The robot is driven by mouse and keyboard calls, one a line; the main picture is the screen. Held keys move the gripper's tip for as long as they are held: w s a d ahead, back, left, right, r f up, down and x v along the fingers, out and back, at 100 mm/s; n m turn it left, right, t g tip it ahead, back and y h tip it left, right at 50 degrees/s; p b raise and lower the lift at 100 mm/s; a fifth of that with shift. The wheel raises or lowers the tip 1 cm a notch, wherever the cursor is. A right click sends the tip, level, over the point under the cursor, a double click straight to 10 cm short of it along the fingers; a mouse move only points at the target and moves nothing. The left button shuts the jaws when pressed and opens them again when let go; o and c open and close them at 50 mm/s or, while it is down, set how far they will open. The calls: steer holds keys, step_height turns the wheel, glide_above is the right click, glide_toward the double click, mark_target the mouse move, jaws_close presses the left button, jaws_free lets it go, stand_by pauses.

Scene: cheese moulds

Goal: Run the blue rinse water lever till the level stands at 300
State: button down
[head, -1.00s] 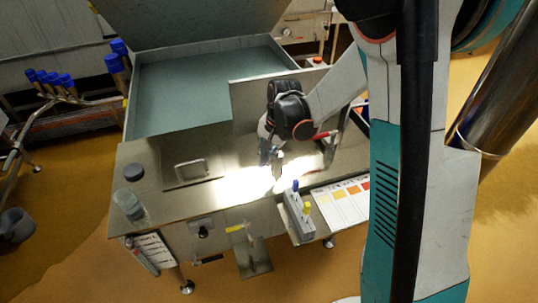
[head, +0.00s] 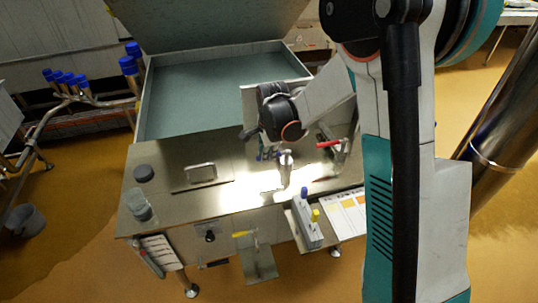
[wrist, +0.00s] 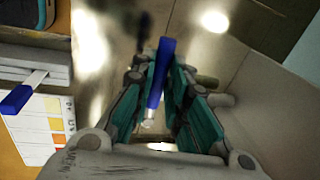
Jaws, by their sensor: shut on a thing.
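The blue lever (wrist: 155,88) stands between the two fingers of my gripper (wrist: 158,80) in the wrist view, and the fingers are shut on it. In the head view a bit of the blue lever (head: 268,155) shows at the gripper (head: 266,150), beside the metal tap (head: 285,166) on the steel bench. A lever with a red handle (head: 328,144) is to its right, apart from my gripper. No level or 300 mark can be read in these frames, and no water can be made out.
A grey block (head: 306,222) with blue and yellow handles stands at the bench's front edge, beside a colour chart (head: 350,204). A clear jar (head: 140,207) and a dark puck (head: 144,173) are at the left. The large basin (head: 215,95) lies behind.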

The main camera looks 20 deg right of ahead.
steer(key=shift+w+m, duration=0.25)
steer(key=shift+m, duration=0.05)
steer(key=c, duration=1.6)
jaws_free()
steer(key=shift+o, duration=0.2)
step_height(320, 180, up, 12)
steer(key=s, duration=0.2)
steer(key=shift+s, duration=0.2)
steer(key=shift+f, duration=0.15)
